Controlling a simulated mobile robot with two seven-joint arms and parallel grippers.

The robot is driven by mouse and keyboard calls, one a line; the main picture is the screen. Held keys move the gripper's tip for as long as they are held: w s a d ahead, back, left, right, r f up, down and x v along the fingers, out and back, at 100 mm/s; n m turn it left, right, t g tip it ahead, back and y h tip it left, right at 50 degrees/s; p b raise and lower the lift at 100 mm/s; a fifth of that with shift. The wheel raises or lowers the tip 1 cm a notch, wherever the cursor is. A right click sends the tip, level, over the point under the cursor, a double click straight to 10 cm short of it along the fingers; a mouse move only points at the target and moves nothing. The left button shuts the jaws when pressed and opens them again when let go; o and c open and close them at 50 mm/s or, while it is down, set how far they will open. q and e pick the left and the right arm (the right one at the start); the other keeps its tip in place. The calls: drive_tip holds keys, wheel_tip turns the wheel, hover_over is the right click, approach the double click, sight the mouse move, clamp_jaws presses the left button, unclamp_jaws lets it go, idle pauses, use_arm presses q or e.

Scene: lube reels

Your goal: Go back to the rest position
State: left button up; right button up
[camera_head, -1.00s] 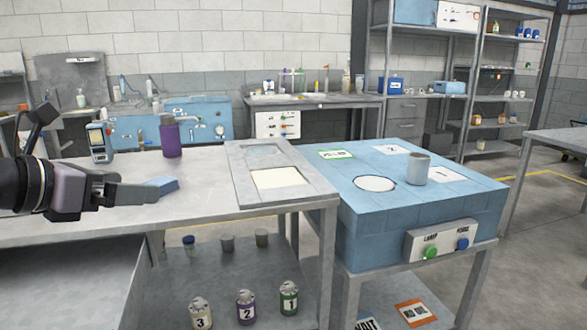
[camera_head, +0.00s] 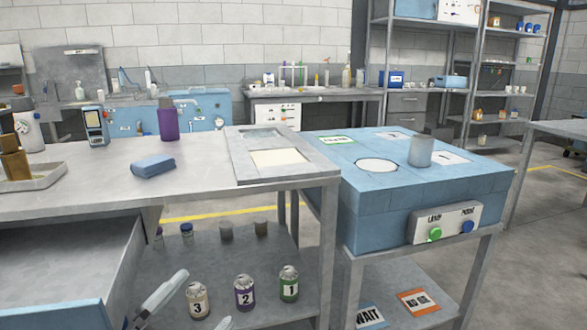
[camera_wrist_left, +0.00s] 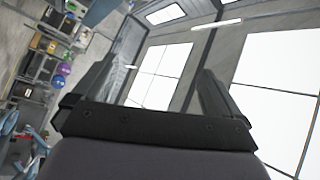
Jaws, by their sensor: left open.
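My left gripper (camera_head: 207,295) is at the bottom edge of the head view, low in front of the workbench. Only its two fingers show, spread apart, and the rest is cut off by the frame. In the left wrist view its fingers (camera_wrist_left: 158,85) stand wide apart with nothing between them. That view looks up past them at bright windows and roof beams. A blue sponge-like block (camera_head: 153,166) lies on the workbench (camera_head: 90,207), apart from the gripper. My right gripper is in neither view.
A purple bottle (camera_head: 168,120) and a handheld meter (camera_head: 95,126) stand on the bench. A blue unit (camera_head: 375,220) with a grey cup (camera_head: 420,150) on top is at right. Numbered cans (camera_head: 245,292) stand on the lower shelf, behind my left fingers.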

use_arm(q)
drive_tip(key=s+a+f+n+g+y+b, duration=0.15)
drive_tip(key=s+f+n+g+y, duration=0.4)
drive_tip(key=f, duration=0.75)
drive_tip(key=s+f+n+g+y+b, duration=0.2)
drive_tip(key=s+f+n, duration=0.6)
drive_tip(key=f, duration=0.5)
drive_tip(key=s+a+r+p, duration=0.1)
drive_tip(key=a+r+p, duration=0.1)
drive_tip(key=r+p, duration=0.5)
drive_tip(key=s+a+r+n+y+p, duration=0.1)
drive_tip(key=r+p, duration=0.6)
drive_tip(key=p, duration=0.9)
drive_tip(key=shift+a+r, duration=0.4)
drive_tip(key=shift+a, duration=0.4)
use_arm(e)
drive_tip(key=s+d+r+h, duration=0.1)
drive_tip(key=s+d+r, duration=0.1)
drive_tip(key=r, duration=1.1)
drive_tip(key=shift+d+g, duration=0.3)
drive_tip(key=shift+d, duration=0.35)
use_arm(q)
drive_tip(key=shift+f+n, duration=0.1)
drive_tip(key=shift+n, duration=0.15)
